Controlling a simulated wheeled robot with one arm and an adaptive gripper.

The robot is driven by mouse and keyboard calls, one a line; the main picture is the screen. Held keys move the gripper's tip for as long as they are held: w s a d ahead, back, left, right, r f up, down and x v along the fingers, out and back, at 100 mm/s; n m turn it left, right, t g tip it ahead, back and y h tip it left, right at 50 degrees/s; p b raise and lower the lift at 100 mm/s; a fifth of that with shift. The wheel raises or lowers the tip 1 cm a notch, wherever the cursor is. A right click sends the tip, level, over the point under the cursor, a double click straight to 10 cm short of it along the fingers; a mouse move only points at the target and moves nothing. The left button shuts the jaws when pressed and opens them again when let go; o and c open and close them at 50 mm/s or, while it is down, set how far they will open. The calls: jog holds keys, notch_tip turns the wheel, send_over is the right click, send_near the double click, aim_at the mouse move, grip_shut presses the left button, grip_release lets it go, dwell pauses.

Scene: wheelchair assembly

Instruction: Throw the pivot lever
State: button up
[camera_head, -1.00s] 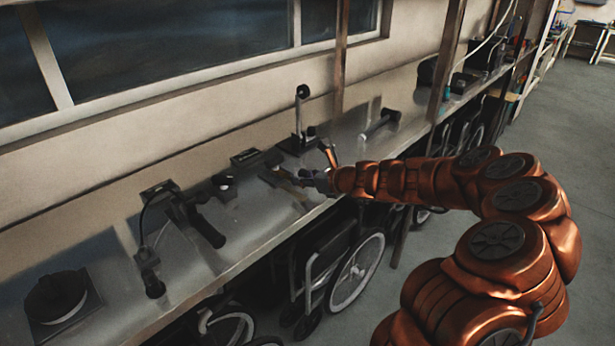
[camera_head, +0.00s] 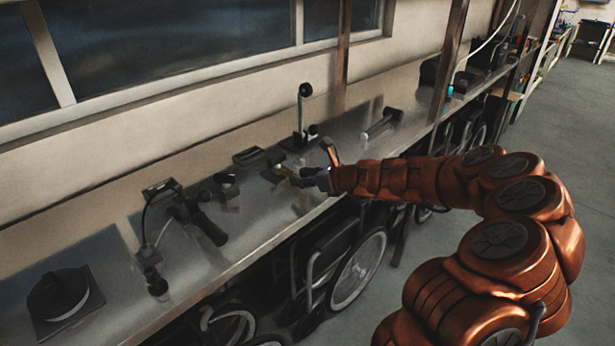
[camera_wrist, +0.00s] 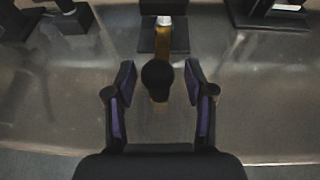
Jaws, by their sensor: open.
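The likely pivot lever shows in the wrist view as a black ball knob (camera_wrist: 157,76) on a brass-coloured arm (camera_wrist: 176,42). The arm runs back to a dark base block (camera_wrist: 147,38) on the metal bench. My gripper (camera_wrist: 158,80) is open, with one finger on each side of the knob and visible gaps on both sides. Whether the knob lies at fingertip height or below is unclear. In the head view my gripper (camera_head: 298,178) is low over the bench near its front edge; the lever there is small and partly hidden.
An upright lever with a black ball (camera_head: 305,90) stands just behind my gripper. A cylindrical handle (camera_head: 382,123) lies to the right, a black grip (camera_head: 207,226) to the left, and a round dark dial (camera_head: 58,297) farther left. Wheelchair wheels (camera_head: 357,270) stand below the bench.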

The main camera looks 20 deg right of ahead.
jog(key=shift+s+d, duration=0.1)
jog(key=v, duration=1.1)
jog(key=shift+s+d+r, duration=0.15)
jog(key=shift+s+r, duration=0.05)
jog(key=shift+s, duration=0.1)
dwell(0.3)
jog(key=s+a+n+g+y, duration=0.1)
jog(key=s+a+n+g, duration=0.3)
jog(key=s+a+n, duration=0.5)
jog(key=s+a+n+g+y, duration=0.1)
jog(key=s+a+n+g, duration=0.5)
jog(key=a, duration=0.5)
jog(key=s+a+f+n+g+h, duration=0.1)
jog(key=s+a+f+n+h, duration=0.15)
jog(key=s+n, duration=0.65)
jog(key=s+d+n+g+h, duration=0.1)
jog(key=s+d+n+h, duration=0.2)
jog(key=s, duration=0.4)
jog(key=s+d+n+g+h, duration=0.1)
jog(key=s+d+n+h, duration=0.2)
jog(key=s+d, duration=0.3)
jog(key=shift+s+d+f+g, duration=0.3)
jog(key=shift+s+f, duration=0.15)
jog(key=shift+f, duration=0.05)
